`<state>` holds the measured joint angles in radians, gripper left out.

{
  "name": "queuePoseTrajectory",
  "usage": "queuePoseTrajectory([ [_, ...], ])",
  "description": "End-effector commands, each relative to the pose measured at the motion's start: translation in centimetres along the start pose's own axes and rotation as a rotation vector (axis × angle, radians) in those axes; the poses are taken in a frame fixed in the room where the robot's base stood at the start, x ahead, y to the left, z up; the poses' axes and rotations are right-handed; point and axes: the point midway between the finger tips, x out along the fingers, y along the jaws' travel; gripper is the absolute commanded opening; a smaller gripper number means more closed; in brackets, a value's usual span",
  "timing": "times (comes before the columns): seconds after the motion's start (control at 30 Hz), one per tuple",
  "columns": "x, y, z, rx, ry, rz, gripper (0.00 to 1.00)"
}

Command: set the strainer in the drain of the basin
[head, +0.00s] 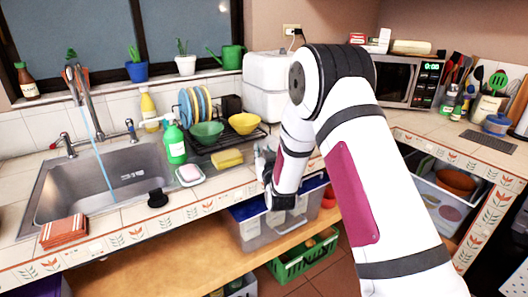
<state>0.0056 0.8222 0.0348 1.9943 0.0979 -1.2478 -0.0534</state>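The steel basin (58,185) is set in the tiled counter at the left. A thin blue stream of water (98,150) falls into it from the tap (70,145). The drain is too small to make out clearly. A small black round piece with an upright part, which looks like the strainer (157,198), sits on the counter at the basin's front right edge. My gripper (266,168) is by the counter's front edge, well to the right of the strainer and apart from it. Its fingers are small and partly hidden by my arm, so I cannot tell their opening.
A green soap bottle (174,143), a soap dish (190,175) and a yellow sponge (227,158) stand right of the basin. A dish rack with plates and bowls (207,132) is behind them. A folded orange cloth (64,231) lies at the front left.

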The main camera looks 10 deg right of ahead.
Motion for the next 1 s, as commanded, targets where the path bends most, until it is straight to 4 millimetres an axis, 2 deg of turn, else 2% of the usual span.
queuePoseTrajectory([
  [0.17, 0.0, 0.0, -0.5, 0.0, 0.001, 0.0, 0.28],
  [0.27, -1.4, 0.0, -0.3, 0.0, -0.001, 0.0, 0.28],
  [0.7, -9.9, 0.0, -0.3, 0.0, -0.003, -0.001, 0.28],
  [0.83, -11.3, 0.0, -0.3, 0.0, 0.0, -0.001, 0.28],
  [1.0, -12.0, 0.0, -0.3, 0.0, 0.0, 0.0, 0.28],
])
